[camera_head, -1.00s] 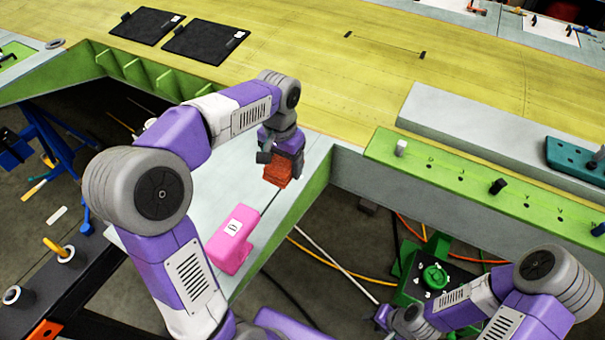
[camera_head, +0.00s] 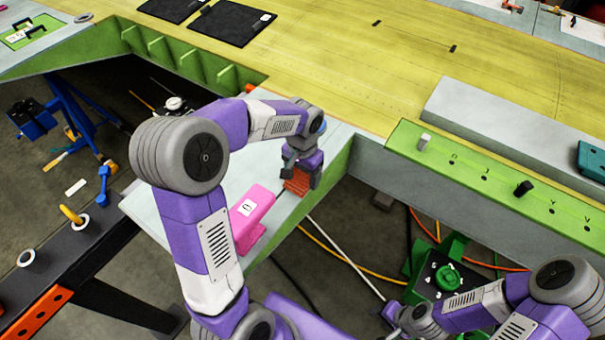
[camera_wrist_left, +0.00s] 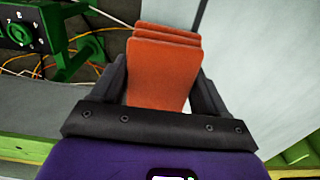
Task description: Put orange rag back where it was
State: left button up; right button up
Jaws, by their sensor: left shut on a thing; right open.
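The orange rag (camera_head: 297,182) is a folded, layered pad between the fingers of my left gripper (camera_head: 301,178), over the right edge of the pale ledge (camera_head: 225,180). In the left wrist view the rag (camera_wrist_left: 163,65) lies between the two dark fingers of my left gripper (camera_wrist_left: 160,85), which are shut on it. I cannot tell whether the rag touches the ledge. My right gripper (camera_head: 392,318) is low at the right, partly hidden by its own wrist, and empty as far as I can see.
A pink block (camera_head: 252,215) with a white label stands on the ledge, left of and nearer than the rag. A green rail (camera_head: 470,175) lies to the right. Below the ledge are a green device (camera_head: 440,275) and loose cables. The yellow panel (camera_head: 330,75) is mostly bare.

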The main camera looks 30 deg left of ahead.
aim_at(302, 174)
pick_arm(q)
jog(key=shift+f, duration=0.15)
jog(key=o, duration=1)
jog(key=shift+r, duration=0.4)
notch_tip(302, 174, up, 12)
jog(key=shift+f+p, duration=0.2)
jog(key=shift+p, duration=0.55)
